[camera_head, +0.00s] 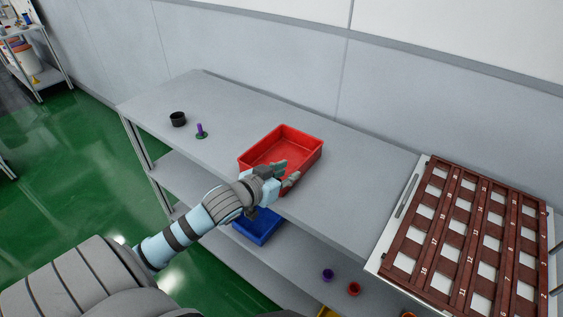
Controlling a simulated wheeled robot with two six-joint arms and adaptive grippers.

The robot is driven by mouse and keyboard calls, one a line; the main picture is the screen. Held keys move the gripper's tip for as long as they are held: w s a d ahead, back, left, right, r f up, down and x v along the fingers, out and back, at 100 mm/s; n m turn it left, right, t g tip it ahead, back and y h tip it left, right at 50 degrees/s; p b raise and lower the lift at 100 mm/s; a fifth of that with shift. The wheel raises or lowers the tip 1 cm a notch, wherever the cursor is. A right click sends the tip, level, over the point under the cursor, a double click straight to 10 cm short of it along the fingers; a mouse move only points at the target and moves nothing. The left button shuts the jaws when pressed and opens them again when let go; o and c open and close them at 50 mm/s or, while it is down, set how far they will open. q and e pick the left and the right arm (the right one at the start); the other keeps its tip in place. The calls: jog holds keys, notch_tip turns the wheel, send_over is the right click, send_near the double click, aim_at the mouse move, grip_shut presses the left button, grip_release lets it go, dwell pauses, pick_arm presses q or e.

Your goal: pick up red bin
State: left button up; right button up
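The red bin (307,149) is an open, empty-looking rectangular tray. It sits upright on the grey top shelf (220,100), near the middle. The gripper and wrist hide part of the near wall. My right gripper is out of view.
A blue bin (257,228), a purple pot (327,274) and a red pot (353,288) are on the lower shelf. A numbered brown rack (452,232) is right.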

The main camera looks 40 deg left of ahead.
aim_at(304, 161)
pick_arm(q)
jog(key=b+x, duration=0.1)
jog(key=x, duration=0.4)
jog(key=shift+w+d+f, duration=0.1)
jog(key=x, duration=0.4)
jog(key=b+x, duration=0.1)
jog(key=x, duration=0.1)
jog(key=shift+w+a+r, duration=0.15)
jog(key=shift+a+r, duration=0.15)
jog(key=shift+a, duration=0.15)
jog(key=shift+r, duration=0.1)
grip_shut()
